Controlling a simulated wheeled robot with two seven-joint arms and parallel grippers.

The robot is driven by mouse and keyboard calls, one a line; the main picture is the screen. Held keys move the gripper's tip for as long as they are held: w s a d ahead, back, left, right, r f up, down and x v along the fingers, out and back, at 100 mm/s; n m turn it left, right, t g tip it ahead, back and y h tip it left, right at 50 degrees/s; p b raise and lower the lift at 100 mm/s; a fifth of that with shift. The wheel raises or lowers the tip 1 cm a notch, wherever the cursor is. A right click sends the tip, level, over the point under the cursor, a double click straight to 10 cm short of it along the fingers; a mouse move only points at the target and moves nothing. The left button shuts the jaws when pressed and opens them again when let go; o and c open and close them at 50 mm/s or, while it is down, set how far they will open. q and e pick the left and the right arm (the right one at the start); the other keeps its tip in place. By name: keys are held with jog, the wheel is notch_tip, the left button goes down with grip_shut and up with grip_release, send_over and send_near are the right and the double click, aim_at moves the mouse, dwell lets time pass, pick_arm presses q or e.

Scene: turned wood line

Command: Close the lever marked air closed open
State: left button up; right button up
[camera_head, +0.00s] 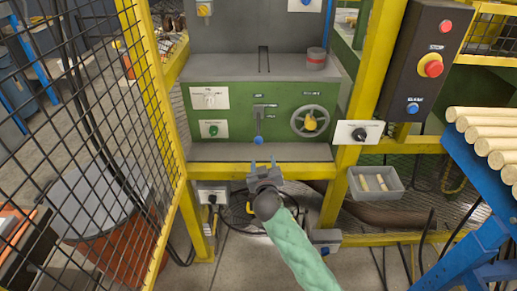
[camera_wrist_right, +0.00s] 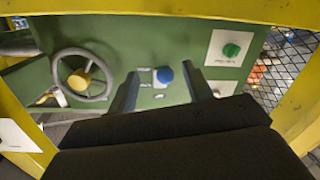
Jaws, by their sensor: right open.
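The lever (camera_head: 258,122) is on the green panel (camera_head: 285,108). It has a dark stem, a label plate above and a blue knob at its lower end. The lever hangs downward in the head view. Its small lettering cannot be read. My right gripper (camera_head: 264,164) is open and empty, just below the lever and in front of the panel's lower ledge. In the right wrist view the blue knob (camera_wrist_right: 165,75) appears between the two open fingers, with no clear contact. My left gripper is not in view.
A handwheel (camera_head: 310,121) with a yellow hub is right of the lever. Yellow posts and a mesh fence (camera_head: 90,120) flank the panel. A grey bin (camera_head: 376,184) sits lower right.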

aim_at(259, 144)
jog(key=r, duration=0.2)
jog(key=w+a+r+t, duration=0.1)
jog(key=shift+w+a+r, duration=0.1)
jog(key=shift+r, duration=0.1)
jog(key=shift+w+r, duration=0.1)
jog(key=shift+w, duration=0.15)
jog(key=w, duration=0.6)
jog(key=shift+w+a+p, duration=0.1)
jog(key=shift+a+p, duration=0.1)
jog(key=shift+p, duration=0.2)
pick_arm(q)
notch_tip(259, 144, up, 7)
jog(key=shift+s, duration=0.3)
pick_arm(e)
jog(key=shift+w+f, duration=0.25)
jog(key=shift+w, duration=0.1)
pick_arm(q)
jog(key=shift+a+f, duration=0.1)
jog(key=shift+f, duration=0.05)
pick_arm(e)
grip_shut()
